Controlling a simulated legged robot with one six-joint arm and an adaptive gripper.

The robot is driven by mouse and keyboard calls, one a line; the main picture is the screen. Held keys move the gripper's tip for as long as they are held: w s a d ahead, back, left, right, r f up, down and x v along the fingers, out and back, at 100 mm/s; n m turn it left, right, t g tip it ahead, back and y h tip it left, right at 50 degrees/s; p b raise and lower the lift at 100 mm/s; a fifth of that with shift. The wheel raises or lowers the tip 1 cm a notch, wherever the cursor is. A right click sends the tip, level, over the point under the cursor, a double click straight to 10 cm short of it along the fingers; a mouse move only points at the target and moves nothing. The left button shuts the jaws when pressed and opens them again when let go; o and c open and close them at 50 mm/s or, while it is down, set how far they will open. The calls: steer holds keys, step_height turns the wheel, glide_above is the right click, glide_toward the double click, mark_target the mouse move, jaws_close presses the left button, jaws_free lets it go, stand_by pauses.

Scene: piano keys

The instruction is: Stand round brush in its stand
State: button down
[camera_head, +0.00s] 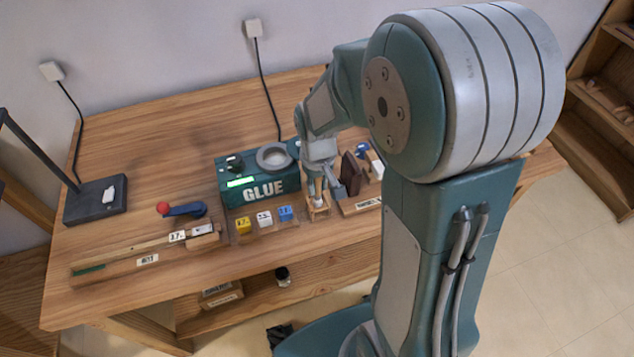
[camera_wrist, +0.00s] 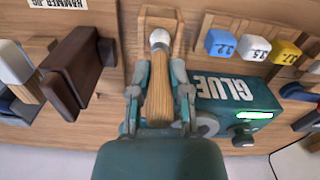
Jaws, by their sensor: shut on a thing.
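The round brush has a wooden handle (camera_wrist: 158,98) and a pale rounded collar, and it points into the wooden stand (camera_wrist: 178,24) in the wrist view. My gripper (camera_wrist: 159,76) is shut on the handle, one finger on each side. In the head view my gripper (camera_head: 322,176) is right above the small wooden stand (camera_head: 318,214) at the table's front edge. The brush looks roughly upright there, its lower end at the stand.
The green glue machine (camera_head: 250,182) is close beside my gripper on the left. Yellow, white and blue labelled blocks (camera_head: 264,219) sit left of the stand. A dark brown block (camera_wrist: 72,75) on a rack is close on the other side.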

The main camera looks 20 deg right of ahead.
mark_target(318, 193)
steer(key=shift+f, duration=1.5)
stand_by(1.5)
steer(key=c, duration=0.5)
jaws_free()
steer(key=o, duration=0.4)
steer(key=shift+r, duration=0.1)
steer(key=shift+r, duration=3.4)
